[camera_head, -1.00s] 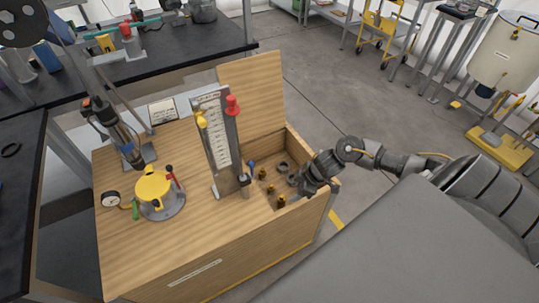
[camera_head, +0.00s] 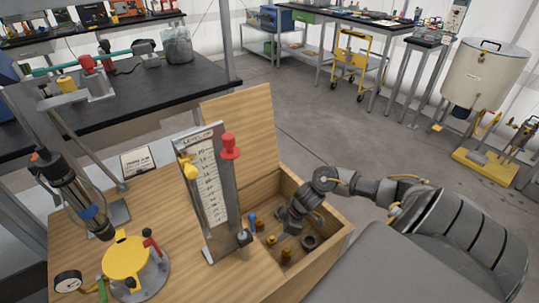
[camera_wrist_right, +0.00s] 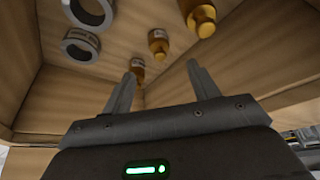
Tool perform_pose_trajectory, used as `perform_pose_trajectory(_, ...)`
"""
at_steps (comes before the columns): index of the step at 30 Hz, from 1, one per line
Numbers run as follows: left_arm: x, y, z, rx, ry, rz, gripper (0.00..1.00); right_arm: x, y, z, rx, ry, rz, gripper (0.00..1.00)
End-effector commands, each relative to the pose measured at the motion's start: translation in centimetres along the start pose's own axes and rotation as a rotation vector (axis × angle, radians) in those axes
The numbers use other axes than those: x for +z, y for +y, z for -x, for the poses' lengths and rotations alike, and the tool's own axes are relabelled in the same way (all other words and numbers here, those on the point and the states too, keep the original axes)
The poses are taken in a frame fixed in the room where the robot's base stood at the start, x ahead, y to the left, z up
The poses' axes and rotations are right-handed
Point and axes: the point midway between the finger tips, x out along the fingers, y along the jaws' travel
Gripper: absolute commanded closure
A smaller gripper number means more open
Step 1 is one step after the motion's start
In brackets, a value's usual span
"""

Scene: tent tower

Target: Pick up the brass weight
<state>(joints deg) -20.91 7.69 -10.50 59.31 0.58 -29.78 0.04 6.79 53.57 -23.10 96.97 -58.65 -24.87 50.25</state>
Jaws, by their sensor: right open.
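Several small brass weights sit in the open compartment of the wooden box (camera_head: 320,273). One brass weight (camera_head: 286,256) stands nearest the front; another brass weight (camera_head: 259,225) is farther back. In the right wrist view, one weight (camera_wrist_right: 198,14) is at the top edge, another (camera_wrist_right: 158,42) is near the middle, and a third (camera_wrist_right: 138,70) shows by the left fingertip. My right gripper (camera_wrist_right: 160,72) is open, with nothing held between its fingers. In the head view it (camera_head: 279,234) reaches down into the compartment among the weights. My left gripper is not in view.
Grey rings (camera_head: 309,242) lie in the compartment. The raised lid (camera_head: 245,120) and the labelled scale panel (camera_head: 207,185) with red and yellow knobs stand close by. A yellow-topped device (camera_head: 126,258) stands on the box top at left.

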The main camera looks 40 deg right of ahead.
Motion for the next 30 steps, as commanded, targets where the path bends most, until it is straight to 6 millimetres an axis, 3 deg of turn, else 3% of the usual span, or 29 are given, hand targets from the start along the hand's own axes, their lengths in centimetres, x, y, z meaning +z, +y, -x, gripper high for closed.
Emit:
perform_pose_trajectory(6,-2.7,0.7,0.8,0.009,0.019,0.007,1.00,0.0,-0.1,-3.7,-0.002,0.001,-0.001,0.40)
perform_pose_trajectory(15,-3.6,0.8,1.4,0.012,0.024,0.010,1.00,-0.2,-0.1,-4.9,-0.002,0.001,0.004,0.40)
perform_pose_trajectory(24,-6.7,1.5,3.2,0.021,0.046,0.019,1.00,-0.2,0.0,-9.0,-0.002,0.002,0.002,0.40)
perform_pose_trajectory(30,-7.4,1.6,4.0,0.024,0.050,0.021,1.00,-0.2,0.0,-9.9,-0.002,0.000,0.005,0.40)
